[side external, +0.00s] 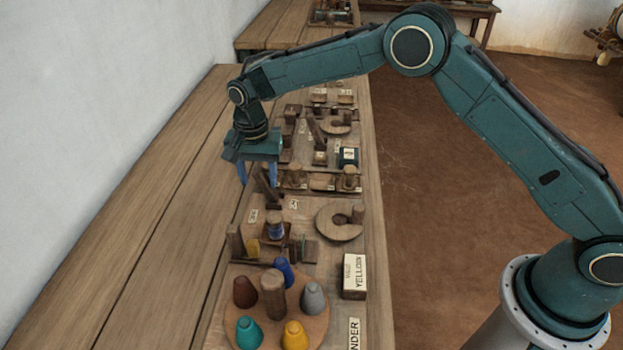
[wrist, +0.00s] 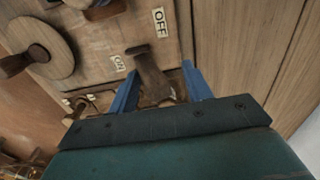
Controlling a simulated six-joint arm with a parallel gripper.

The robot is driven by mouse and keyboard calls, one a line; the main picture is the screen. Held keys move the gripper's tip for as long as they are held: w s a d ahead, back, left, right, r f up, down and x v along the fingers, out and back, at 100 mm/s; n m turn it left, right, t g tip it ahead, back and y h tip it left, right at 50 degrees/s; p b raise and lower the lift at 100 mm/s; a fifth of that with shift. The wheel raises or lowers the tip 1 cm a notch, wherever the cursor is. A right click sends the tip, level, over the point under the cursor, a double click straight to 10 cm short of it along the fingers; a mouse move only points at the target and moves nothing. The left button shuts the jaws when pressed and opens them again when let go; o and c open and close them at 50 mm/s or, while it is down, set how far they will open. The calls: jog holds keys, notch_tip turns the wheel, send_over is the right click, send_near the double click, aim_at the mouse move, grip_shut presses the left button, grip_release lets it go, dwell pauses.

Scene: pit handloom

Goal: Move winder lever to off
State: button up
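The winder lever is a dark wooden bar with a wider end, on a wooden panel. It shows in the wrist view (wrist: 150,72) and, partly hidden, in the side view (side external: 265,186). An ON label (wrist: 118,62) is close beside the lever; an OFF label (wrist: 160,22) is farther up the panel. My gripper (wrist: 160,68) has its two blue fingers apart, one on each side of the lever, with visible gaps. In the side view my gripper (side external: 257,181) points down over the panel. Whether a finger touches the lever cannot be told.
A round wooden disc (side external: 340,233) with a peg lies to the right of the lever. Nearer the camera are a spool (side external: 275,228), a round tray (side external: 232,317) of coloured cones and a box marked YELLOW (side external: 354,276). The bench's left side (side external: 150,210) is clear.

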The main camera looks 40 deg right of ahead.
jog(key=shift+r, duration=3.3)
jog(key=shift+d+r, duration=0.15)
jog(key=shift+r, duration=0.15)
jog(key=s+d+r+n+t, duration=0.1)
jog(key=s+d+r+n, duration=0.1)
jog(key=s+d+r, duration=0.55)
jog(key=s+d+r+n+t, duration=0.2)
jog(key=s+d+r, duration=0.3)
jog(key=s+r, duration=0.45)
jog(key=s+d+f+n+t, duration=0.1)
jog(key=s+d+n, duration=0.1)
jog(key=s, duration=0.8)
jog(key=s+d+n+t, duration=0.1)
jog(key=s+d+n, duration=0.2)
jog(key=s, duration=0.8)
jog(key=shift+d+f+t, duration=0.3)
jog(key=shift+d+f, duration=0.1)
jog(key=shift+d, duration=0.7)
